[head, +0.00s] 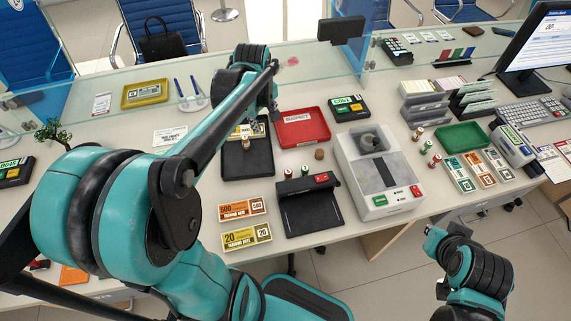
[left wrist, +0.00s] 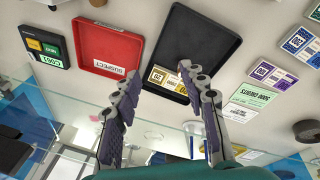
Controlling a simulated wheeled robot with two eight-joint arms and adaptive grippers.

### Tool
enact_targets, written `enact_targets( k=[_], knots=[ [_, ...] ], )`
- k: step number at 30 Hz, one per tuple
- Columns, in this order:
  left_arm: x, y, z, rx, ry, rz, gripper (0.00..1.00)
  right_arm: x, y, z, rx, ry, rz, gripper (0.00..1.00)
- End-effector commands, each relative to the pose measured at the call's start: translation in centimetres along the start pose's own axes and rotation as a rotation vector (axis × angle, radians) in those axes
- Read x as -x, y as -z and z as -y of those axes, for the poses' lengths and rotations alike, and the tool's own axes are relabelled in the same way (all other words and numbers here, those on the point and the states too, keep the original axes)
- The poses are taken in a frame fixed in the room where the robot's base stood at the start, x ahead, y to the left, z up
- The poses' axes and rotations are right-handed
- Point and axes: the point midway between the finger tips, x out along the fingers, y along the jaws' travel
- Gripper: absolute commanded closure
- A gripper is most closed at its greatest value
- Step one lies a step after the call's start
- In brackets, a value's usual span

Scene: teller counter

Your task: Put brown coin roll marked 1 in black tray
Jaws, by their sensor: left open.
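The black tray (head: 235,163) lies flat on the counter and also shows in the left wrist view (left wrist: 212,42). A yellowish note lies at its far end (left wrist: 160,76). My left gripper (head: 259,117) is over that far end, its two fingers (left wrist: 160,72) spread with nothing held between them. A small upright roll in the tray (head: 246,144) is partly hidden, so I cannot read a mark. A plain brown cylinder (head: 319,154) stands right of the tray. Several coin rolls (head: 426,147) stand right of the grey machine. My right gripper (head: 432,240) hangs off the counter at lower right, its fingers unclear.
A red tray (head: 318,138) sits beside the black one. Training notes (head: 245,236) and a black card device (head: 310,210) lie in front. The grey machine (head: 378,190) blocks the middle right. A clear glass screen (head: 300,75) runs along the counter's far side.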

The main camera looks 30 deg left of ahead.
Motion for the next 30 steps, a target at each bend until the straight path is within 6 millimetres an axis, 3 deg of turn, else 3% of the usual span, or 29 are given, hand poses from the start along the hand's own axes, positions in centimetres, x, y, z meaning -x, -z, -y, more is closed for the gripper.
enact_targets(
  k=[1,6,13,19,30],
  knots=[
    [1.2,-2.4,0.5,-0.116,-0.034,-0.018,0.57,0.0,0.0,0.0,0.0,0.0,0.0,1.0],
    [3.8,-9.1,2.3,-0.535,-0.149,-0.106,0.57,0.0,0.0,0.0,0.0,0.0,0.0,1.0],
    [4.3,-15.5,5.3,-0.989,-0.262,-0.242,0.57,0.0,0.0,0.0,0.0,0.0,0.0,1.0],
    [3.9,-17.5,6.4,-1.157,-0.298,-0.306,0.57,0.0,0.0,0.0,0.0,0.0,0.0,1.0],
    [3.9,-17.6,6.4,-1.171,-0.3,-0.312,0.57,0.0,0.0,0.0,0.0,0.0,0.0,1.0]
  ],
)
